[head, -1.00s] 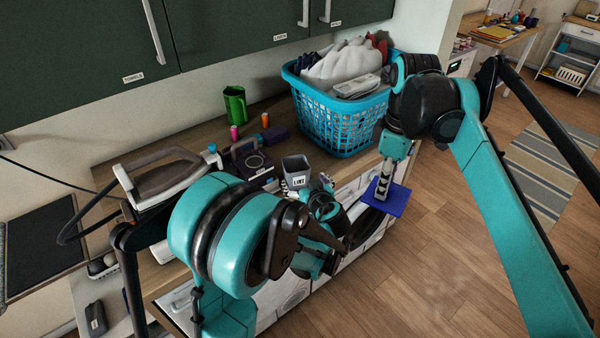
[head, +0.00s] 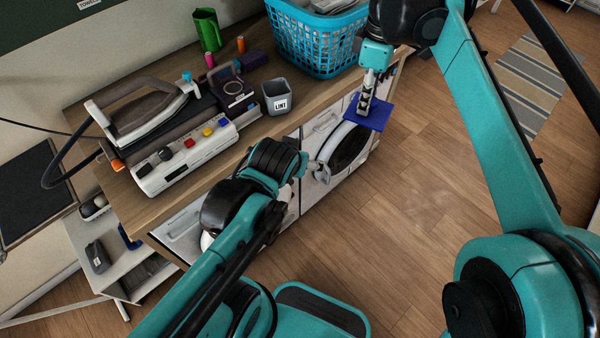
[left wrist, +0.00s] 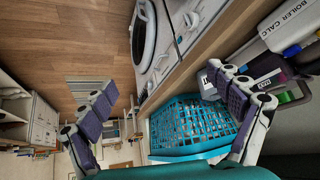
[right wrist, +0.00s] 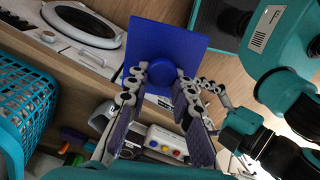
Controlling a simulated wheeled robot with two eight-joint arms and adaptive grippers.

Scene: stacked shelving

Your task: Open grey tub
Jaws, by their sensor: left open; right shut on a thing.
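The grey tub (head: 278,98), labelled LINT, stands upright on the counter with its top open. It shows partly in the left wrist view (left wrist: 207,82), behind a finger. A blue square lid with a round knob (right wrist: 165,42) is in my right gripper (head: 365,103), which is shut on it. The lid (head: 372,116) is held level, out past the counter's front edge and to the right of the tub. My left gripper (left wrist: 170,112) is open and empty. In the head view it is in front of the counter, below the tub and apart from it.
A turquoise laundry basket (head: 315,40) stands behind and right of the tub. A white control panel (head: 185,155) and an iron (head: 150,105) lie to the left. A green jug (head: 207,30) stands at the back. Open floor (head: 430,190) lies at the right.

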